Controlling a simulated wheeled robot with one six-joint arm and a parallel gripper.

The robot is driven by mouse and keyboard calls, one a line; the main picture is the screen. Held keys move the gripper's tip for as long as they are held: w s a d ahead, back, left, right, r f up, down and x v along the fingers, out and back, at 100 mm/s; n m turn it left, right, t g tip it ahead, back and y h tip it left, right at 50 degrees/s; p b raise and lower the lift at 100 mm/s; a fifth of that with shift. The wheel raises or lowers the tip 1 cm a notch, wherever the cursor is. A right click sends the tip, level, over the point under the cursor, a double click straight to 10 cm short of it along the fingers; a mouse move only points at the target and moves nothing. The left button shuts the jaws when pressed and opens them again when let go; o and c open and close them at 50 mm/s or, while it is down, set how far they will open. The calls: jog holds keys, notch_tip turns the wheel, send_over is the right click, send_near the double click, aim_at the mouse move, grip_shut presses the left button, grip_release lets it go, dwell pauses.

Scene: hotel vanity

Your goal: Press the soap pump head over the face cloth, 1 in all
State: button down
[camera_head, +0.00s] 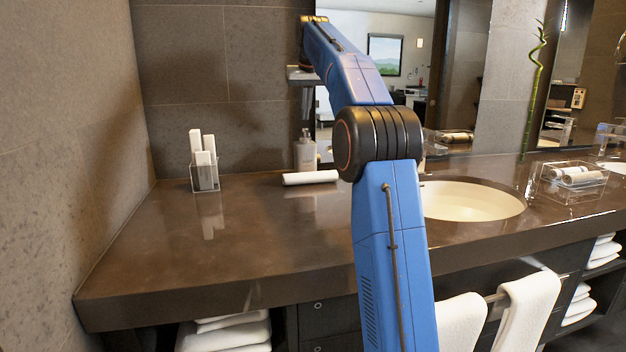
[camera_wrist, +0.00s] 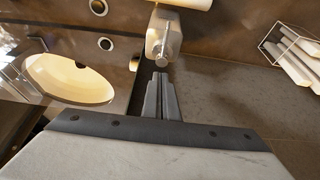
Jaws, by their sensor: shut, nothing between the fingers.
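The soap dispenser (camera_head: 306,152) stands upright on the counter by the back wall, a pale bottle with a pump on top. In the wrist view the bottle (camera_wrist: 156,32) is seen from above, with its metallic pump head (camera_wrist: 161,62) towards my fingers. My gripper (camera_wrist: 161,76) is shut and empty, its fingertips appearing just short of the pump head; I cannot tell the height gap. The white rolled face cloth (camera_head: 310,178) lies on the counter in front of the dispenser. Its edge shows at the top of the wrist view (camera_wrist: 188,4).
A clear holder with white sticks (camera_head: 205,178) stands at the left of the counter. The sink (camera_head: 470,200) is to the right, with a clear box of rolled cloths (camera_head: 572,182) beyond it. A mirror (camera_head: 390,60) is behind. The front left counter is clear.

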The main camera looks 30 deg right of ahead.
notch_tip(320, 180, up, 4)
jog(key=shift+r, duration=0.2)
dwell(0.3)
dwell(0.5)
